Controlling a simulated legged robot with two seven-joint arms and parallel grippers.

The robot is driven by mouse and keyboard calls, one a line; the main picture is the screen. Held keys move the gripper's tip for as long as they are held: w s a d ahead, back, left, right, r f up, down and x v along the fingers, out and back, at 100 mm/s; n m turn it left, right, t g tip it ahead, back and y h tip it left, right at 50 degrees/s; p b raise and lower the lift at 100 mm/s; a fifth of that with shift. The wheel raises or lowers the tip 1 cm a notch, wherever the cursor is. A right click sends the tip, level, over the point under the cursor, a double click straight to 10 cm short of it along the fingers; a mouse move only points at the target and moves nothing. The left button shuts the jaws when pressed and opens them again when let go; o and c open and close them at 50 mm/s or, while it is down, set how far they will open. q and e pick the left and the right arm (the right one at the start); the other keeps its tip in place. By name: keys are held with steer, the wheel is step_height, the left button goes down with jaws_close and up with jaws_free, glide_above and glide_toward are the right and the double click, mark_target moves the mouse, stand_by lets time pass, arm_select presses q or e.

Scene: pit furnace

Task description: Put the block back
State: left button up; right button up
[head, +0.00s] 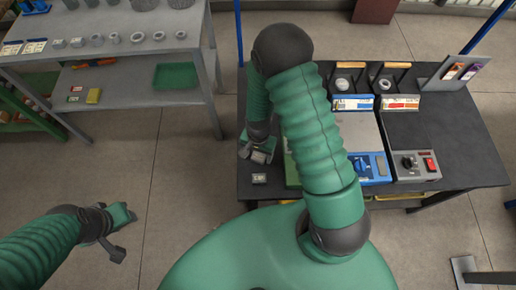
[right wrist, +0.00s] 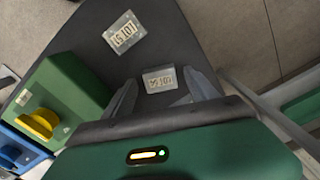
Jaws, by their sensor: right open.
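Two small grey blocks with printed labels lie on the dark table. One block (right wrist: 159,80) is between the spread fingers of my right gripper (right wrist: 163,92), with the fingertips on either side of it. I cannot tell whether they touch it. The other block (head: 259,178) lies a little nearer to me in the head view; it also shows in the right wrist view (right wrist: 123,33). My right gripper (head: 259,155) is open over the table's left end, partly hidden by its arm. My left gripper (head: 118,238) is over bare floor at the left; its jaw opening is unclear.
The dark table (head: 450,140) holds a green box with a yellow knob (right wrist: 38,122), a blue unit (head: 370,167) and a grey control box (head: 415,165). A grey shelf table (head: 110,55) with several metal rings stands at the back left. The floor between is clear.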

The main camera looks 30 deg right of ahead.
step_height(320, 180, up, 11)
step_height(320, 180, up, 10)
steer(key=n+t, duration=0.3)
steer(key=n, duration=0.8)
glide_above(258, 158)
steer(key=s+a, duration=0.4)
steer(key=shift+a+f+p, duration=0.1)
steer(key=shift+p, duration=0.35)
steer(key=shift+s, duration=0.1)
